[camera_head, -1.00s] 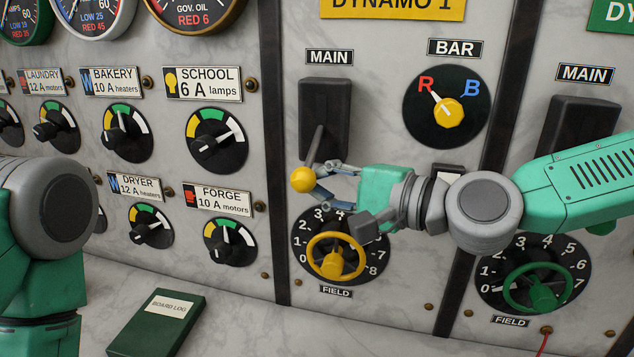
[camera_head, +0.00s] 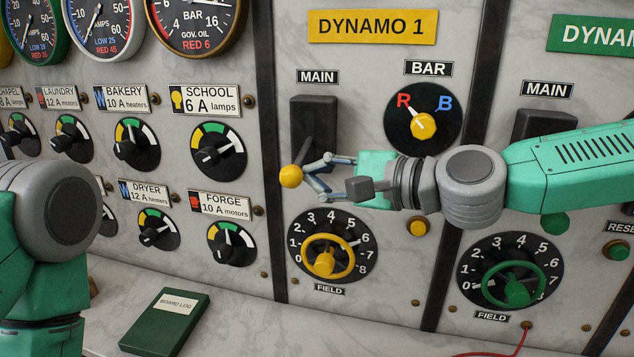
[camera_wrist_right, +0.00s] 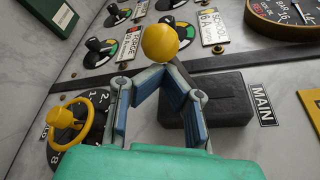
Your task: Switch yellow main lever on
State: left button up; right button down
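The yellow main lever's ball knob (camera_head: 291,176) sticks out below and in front of its black housing (camera_head: 315,130), under the MAIN label on the Dynamo 1 panel. My right gripper (camera_head: 307,172) reaches in from the right, its fingers drawn together at the knob. In the right wrist view the knob (camera_wrist_right: 160,43) sits at the converging fingertips (camera_wrist_right: 161,72), with the housing (camera_wrist_right: 225,100) to the right. The fingers hide most of the stem and the exact contact there. My left gripper is out of view; only part of my left arm shows.
The yellow field wheel (camera_head: 328,256) is just below the knob. The bar selector (camera_head: 422,122) is to the right, above my right wrist. A green board log (camera_head: 166,321) lies on the marble ledge. School and forge dials (camera_head: 231,244) are to the left.

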jog(key=shift+a+r, duration=0.15)
jog(key=shift+r, duration=0.7)
jog(key=shift+s+r, duration=0.15)
jog(key=shift+s, duration=0.1)
jog(key=shift+w+d, duration=0.15)
jog(key=shift+d, duration=0.05)
jog(key=shift+a, duration=0.15)
